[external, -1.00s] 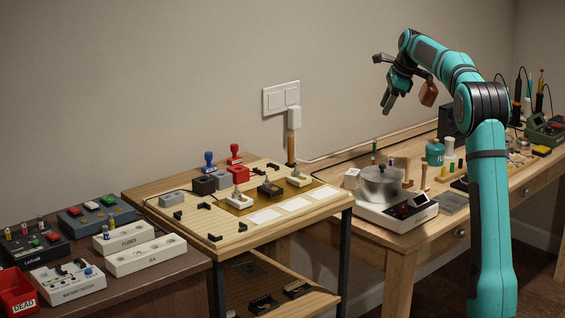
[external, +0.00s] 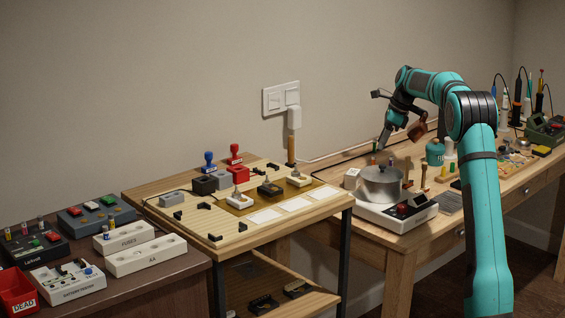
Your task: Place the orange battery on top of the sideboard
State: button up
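I cannot make out the orange battery for sure; the small coloured cylinders are too small to tell apart. The dark brown sideboard (external: 172,281) is at the lower left, with devices and holders on its top. My gripper (external: 383,147) points down over the back of the right workbench (external: 402,250), behind the metal pot. Whether the fingers are open or shut does not show.
The pot (external: 381,184) sits on a white appliance (external: 397,213) below my gripper. A white AA holder (external: 147,256), a FUSES holder (external: 122,238), a battery tester (external: 68,282) and a red DEAD bin (external: 17,290) crowd the sideboard. A wooden table (external: 262,239) stands between.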

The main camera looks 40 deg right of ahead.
aim_at(373, 159)
jog(key=shift+x, duration=1.15)
jog(key=shift+s+a+x, duration=0.1)
jog(key=shift+a+x, duration=0.05)
jog(key=shift+x, duration=1.2)
jog(key=shift+s+a+x, duration=0.1)
jog(key=shift+a+x, duration=0.1)
jog(key=shift+x, duration=1.1)
grip_shut()
